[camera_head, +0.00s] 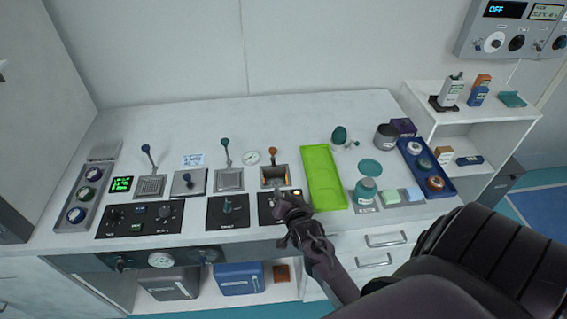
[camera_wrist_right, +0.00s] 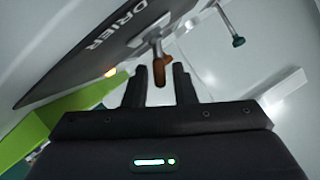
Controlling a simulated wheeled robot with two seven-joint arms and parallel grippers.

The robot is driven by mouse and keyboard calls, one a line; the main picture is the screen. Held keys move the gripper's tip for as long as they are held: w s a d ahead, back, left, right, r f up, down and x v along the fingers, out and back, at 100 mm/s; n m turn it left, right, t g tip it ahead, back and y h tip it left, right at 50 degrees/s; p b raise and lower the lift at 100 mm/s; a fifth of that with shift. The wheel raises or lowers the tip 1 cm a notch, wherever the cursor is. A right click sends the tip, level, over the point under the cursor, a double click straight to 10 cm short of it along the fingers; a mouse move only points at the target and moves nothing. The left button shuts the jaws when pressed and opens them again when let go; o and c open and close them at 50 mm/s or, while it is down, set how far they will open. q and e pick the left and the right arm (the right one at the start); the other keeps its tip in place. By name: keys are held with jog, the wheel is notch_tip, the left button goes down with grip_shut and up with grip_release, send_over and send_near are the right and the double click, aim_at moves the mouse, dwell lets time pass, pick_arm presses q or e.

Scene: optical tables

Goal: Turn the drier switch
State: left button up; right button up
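The drier panel (camera_wrist_right: 88,38), a dark plate marked DRIER, shows tilted in the right wrist view. Its switch (camera_wrist_right: 159,70) is a metal stem with an orange-brown tip. My right gripper (camera_wrist_right: 160,82) is open, with the tip between its two fingers and a visible gap on each side. In the head view the right gripper (camera_head: 283,207) is over the black panel (camera_head: 265,209) at the front of the bench and hides the switch. My left gripper is not in view.
A lever with an orange knob (camera_head: 272,152) stands just behind. Bottles and a blue tray (camera_head: 447,186) stand farther right.

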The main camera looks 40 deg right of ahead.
jog(key=shift+o, duration=0.5)
jog(key=shift+s+a, duration=0.15)
jog(key=shift+s, duration=0.1)
jog(key=b+v, duration=0.1)
jog(key=v, duration=0.5)
jog(key=shift+s, duration=0.2)
jog(key=shift+s+a+r+b, duration=0.15)
jog(key=shift+s+r+b, duration=0.15)
jog(key=shift+s, duration=0.1)
